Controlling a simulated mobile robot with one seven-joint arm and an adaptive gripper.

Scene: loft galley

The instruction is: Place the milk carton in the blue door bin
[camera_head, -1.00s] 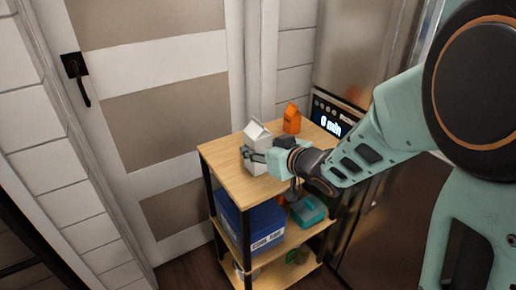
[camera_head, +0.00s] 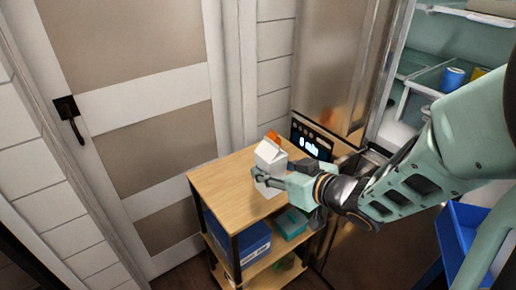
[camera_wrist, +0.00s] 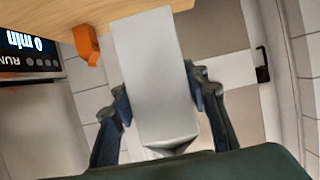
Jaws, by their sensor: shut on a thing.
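The milk carton (camera_head: 270,162) is white with a gabled top and stands upright over the wooden cart top (camera_head: 222,187). I cannot tell whether its base touches the wood. My gripper (camera_head: 267,181) is shut on its sides from the right. In the wrist view the carton (camera_wrist: 152,75) fills the space between both fingers (camera_wrist: 163,103). A blue bin (camera_head: 458,232), which looks like the blue door bin, shows at the lower right, partly hidden by my arm.
An orange carton (camera_head: 273,137) sits behind the milk carton, mostly hidden; it shows clearly in the wrist view (camera_wrist: 86,43). A display panel (camera_head: 311,141) stands behind the cart. A blue box (camera_head: 243,243) is on the lower shelf. The fridge interior (camera_head: 449,50) is open at upper right.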

